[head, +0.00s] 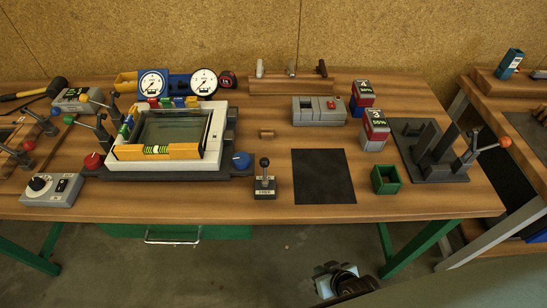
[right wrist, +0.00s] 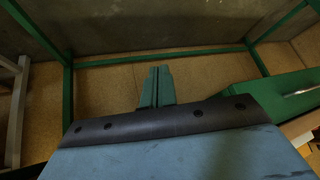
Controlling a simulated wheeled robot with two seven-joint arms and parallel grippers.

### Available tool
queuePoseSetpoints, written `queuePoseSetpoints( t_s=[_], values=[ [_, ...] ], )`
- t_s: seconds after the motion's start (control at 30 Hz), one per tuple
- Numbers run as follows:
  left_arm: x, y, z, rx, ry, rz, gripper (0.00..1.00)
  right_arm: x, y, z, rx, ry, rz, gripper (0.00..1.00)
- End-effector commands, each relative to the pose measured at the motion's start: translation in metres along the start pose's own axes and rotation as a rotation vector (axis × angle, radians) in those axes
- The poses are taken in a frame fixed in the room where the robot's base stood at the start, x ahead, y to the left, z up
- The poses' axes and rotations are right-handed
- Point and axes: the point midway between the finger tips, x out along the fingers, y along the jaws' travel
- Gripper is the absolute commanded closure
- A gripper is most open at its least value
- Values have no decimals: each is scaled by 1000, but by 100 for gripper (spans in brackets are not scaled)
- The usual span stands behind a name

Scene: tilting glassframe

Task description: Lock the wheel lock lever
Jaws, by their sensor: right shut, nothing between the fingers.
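A small black-knobbed lever (head: 264,180) stands near the front middle of the table, on a grey block with a light label. The label is too small to read surely; this looks like the wheel lock lever. Its handle stands about upright. My right gripper (head: 328,276) is low, in front of and below the table's front edge, well apart from the lever. In the right wrist view its fingers (right wrist: 156,86) are together, with nothing between them. The lever does not show in that view. My left gripper is in neither view.
Left of the lever is the glass frame (head: 212,150) with red and blue knobs. To its right lie a black mat (head: 323,193) and a green box (head: 386,179). An orange-knobbed lever (head: 504,142) stands far right. A green drawer (head: 160,231) hangs under the table.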

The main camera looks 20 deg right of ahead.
Motion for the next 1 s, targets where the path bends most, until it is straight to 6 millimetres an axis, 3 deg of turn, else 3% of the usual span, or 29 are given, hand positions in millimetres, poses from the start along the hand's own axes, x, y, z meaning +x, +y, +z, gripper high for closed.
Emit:
queuePoseSetpoints(
  t_s=[0.03, 0.2, 0.33, 0.5, 0.6, 0.7, 1.0],
  values=[
    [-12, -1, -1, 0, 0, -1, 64, -23, -7, -38, 9, 61, -19, 100],
    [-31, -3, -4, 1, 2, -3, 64, -93, -30, -141, 35, 242, -93, 100],
    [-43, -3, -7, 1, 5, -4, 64, -148, -46, -199, 39, 355, -148, 100],
    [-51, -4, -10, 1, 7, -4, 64, -199, -61, -241, 37, 445, -199, 100],
    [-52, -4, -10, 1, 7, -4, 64, -212, -65, -251, 34, 468, -212, 100],
    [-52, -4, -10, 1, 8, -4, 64, -211, -67, -256, 34, 476, -216, 100],
    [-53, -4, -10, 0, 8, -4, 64, -165, -78, -281, 36, 477, -217, 100]
  ],
)
